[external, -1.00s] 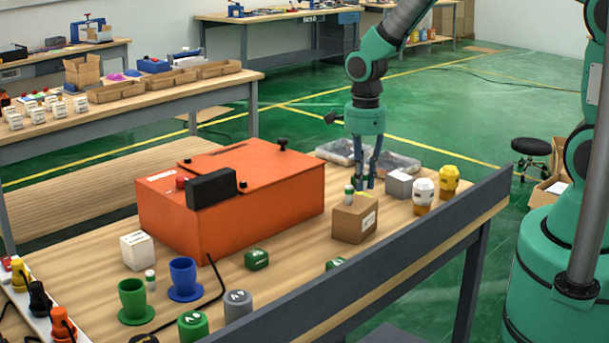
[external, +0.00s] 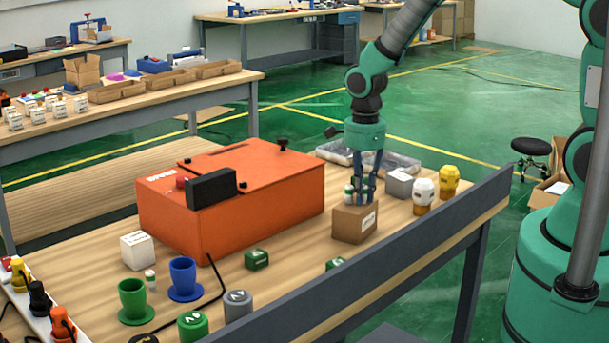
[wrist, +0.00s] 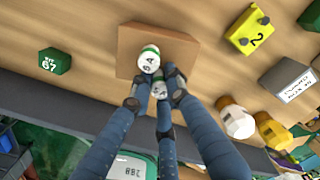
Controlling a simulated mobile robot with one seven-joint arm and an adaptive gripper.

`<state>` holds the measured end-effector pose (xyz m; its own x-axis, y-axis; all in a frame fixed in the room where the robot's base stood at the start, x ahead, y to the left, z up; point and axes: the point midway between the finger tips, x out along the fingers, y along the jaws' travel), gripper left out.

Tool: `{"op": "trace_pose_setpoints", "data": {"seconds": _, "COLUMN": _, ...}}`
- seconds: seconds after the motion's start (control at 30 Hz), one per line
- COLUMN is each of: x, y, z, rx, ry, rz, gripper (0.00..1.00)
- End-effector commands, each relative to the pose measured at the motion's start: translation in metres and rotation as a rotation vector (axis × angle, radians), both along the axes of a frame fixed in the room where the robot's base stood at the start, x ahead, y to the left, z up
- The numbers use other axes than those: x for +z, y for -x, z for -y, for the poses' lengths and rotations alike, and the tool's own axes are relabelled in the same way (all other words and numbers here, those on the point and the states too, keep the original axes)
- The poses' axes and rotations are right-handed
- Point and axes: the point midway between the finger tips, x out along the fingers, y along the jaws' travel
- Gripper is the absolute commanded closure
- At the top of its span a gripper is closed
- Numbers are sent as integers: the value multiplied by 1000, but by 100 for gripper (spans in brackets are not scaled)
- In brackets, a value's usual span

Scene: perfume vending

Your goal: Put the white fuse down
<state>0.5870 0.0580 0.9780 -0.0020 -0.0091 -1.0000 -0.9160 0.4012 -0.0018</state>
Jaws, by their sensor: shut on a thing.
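My gripper (external: 364,196) is low over the small brown cardboard box (external: 354,226), its fingers pointing down. In the wrist view, my gripper (wrist: 157,84) has its blue fingers closed around a white fuse (wrist: 159,89) with a dark mark on its top. Another white fuse with a green band (wrist: 149,59) stands on the box top (wrist: 185,48), close beside the held one. It also shows in the external view (external: 349,194), left of the fingers. The fingers partly hide the held fuse. I cannot tell whether its bottom touches the box.
A large orange case (external: 260,195) stands left of the box. A grey box (external: 400,182), a white canister (external: 423,196) and a yellow canister (external: 449,181) stand to the right. Another small white-green fuse (external: 150,281) stands near the green cup (external: 133,300). A dark rail (external: 420,240) borders the table.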

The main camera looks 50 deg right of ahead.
Motion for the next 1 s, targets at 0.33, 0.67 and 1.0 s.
{"op": "trace_pose_setpoints", "data": {"seconds": 0.33, "x": -1, "y": 0, "z": 0, "rx": 0, "ry": 0, "rz": 0, "gripper": 65}}
{"op": "trace_pose_setpoints", "data": {"seconds": 0.67, "x": 9, "y": -1, "z": 0, "rx": 0, "ry": 0, "rz": 2, "gripper": 65}}
{"op": "trace_pose_setpoints", "data": {"seconds": 1.0, "x": 55, "y": -1, "z": -1, "rx": 0, "ry": -1, "rz": 4, "gripper": 65}}
